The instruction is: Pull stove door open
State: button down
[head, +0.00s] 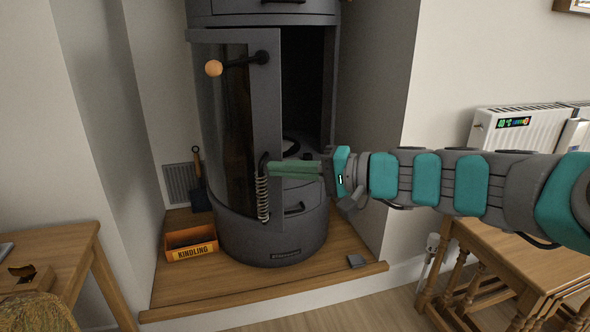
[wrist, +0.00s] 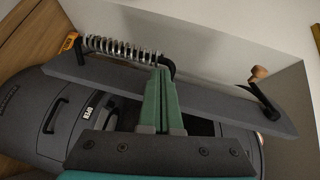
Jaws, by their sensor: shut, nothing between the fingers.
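The stove (head: 272,232) is a dark grey cylinder in the alcove. Its door (head: 267,115), with a dark glass pane, stands partly open, swung out to the left, with the dark interior showing at right. A spring-coil handle (head: 263,198) hangs low near the door's free edge. A black lever with a wooden knob (head: 214,68) sits higher up. My gripper (head: 270,169) is shut and empty, its green fingertips at the door's edge beside the handle's upper end. In the wrist view the fingertips (wrist: 160,72) overlap the door panel (wrist: 215,98) near the coil handle (wrist: 120,48); contact is unclear.
A kindling box (head: 191,243) and a small shovel (head: 198,182) stand left of the stove on the wooden hearth (head: 200,293). Alcove walls close in on both sides. A wooden table (head: 75,245) is at left, nested tables (head: 510,255) and a radiator (head: 515,125) at right.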

jog(key=s+a+m+t+h+b, duration=0.1)
jog(key=s+a+m+t, duration=0.1)
jog(key=a, duration=1.2)
jog(key=s+a+m+t+h, duration=0.1)
jog(key=s+a, duration=0.3)
jog(key=a, duration=1.1)
jog(key=shift+a+m+t+h+b, duration=0.2)
jog(key=shift+m+t+h+b, duration=0.25)
jog(key=shift+t, duration=0.35)
jog(key=shift+a+r, duration=0.1)
jog(key=shift+w, duration=0.15)
jog(key=s+a+p+v, duration=0.1)
jog(key=p+v, duration=0.2)
jog(key=v, duration=1)
jog(key=shift+s+r, duration=0.3)
jog(key=shift+s, duration=0.05)
